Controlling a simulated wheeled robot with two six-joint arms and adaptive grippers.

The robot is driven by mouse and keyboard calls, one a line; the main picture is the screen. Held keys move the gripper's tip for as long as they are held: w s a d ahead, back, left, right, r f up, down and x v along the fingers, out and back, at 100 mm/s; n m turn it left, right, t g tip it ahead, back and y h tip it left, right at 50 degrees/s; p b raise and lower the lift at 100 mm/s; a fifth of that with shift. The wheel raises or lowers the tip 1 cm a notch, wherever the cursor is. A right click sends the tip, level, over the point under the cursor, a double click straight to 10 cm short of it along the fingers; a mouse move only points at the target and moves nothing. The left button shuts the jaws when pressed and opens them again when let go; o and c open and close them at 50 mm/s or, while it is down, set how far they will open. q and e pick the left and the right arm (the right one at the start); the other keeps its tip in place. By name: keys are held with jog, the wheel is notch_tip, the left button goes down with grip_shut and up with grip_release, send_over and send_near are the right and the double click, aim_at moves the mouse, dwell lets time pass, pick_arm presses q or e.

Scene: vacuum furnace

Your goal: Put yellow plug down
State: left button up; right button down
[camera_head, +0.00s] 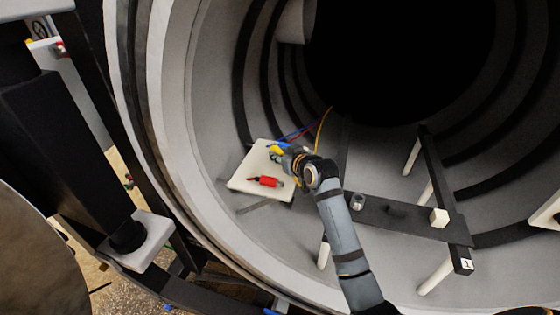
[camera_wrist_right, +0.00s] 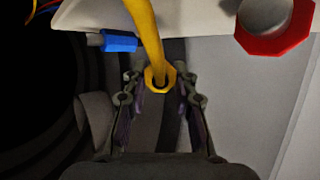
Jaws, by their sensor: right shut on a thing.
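The yellow plug (camera_head: 275,149) is at my right gripper (camera_head: 284,153), over the white panel (camera_head: 241,180) inside the furnace chamber. In the right wrist view, the yellow plug (camera_wrist_right: 160,78) shows as a ring-like end with its yellow cable running upward, between the fingertips of my right gripper (camera_wrist_right: 158,98). The right gripper is shut on the plug. The red plug (camera_head: 265,181) lies on the panel; a red octagonal part with a grey round end (camera_wrist_right: 275,27) shows in the wrist view. A blue plug (camera_wrist_right: 118,41) is at the panel's edge. My left gripper is not in view.
The round furnace wall (camera_head: 205,120) with dark rings surrounds the arm. A dark rail frame (camera_head: 400,215) on white posts stands right of my forearm. Thin red, blue and yellow wires (camera_head: 321,124) rise behind the gripper. The panel's lower left part is bare.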

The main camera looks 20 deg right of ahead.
aim_at(280, 168)
jog(key=f+p, duration=0.1)
jog(key=f, duration=0.2)
jog(key=shift+w+f+p, duration=0.15)
jog(key=shift+w+p, duration=0.05)
jog(key=shift+p, duration=0.15)
jog(key=shift+f, duration=0.1)
jog(key=shift+f, duration=0.15)
jog(key=c, duration=1.1)
grip_release()
jog(key=shift+o, duration=0.2)
jog(key=b+v, duration=0.2)
jog(key=v, duration=1)
jog(key=shift+r, duration=0.3)
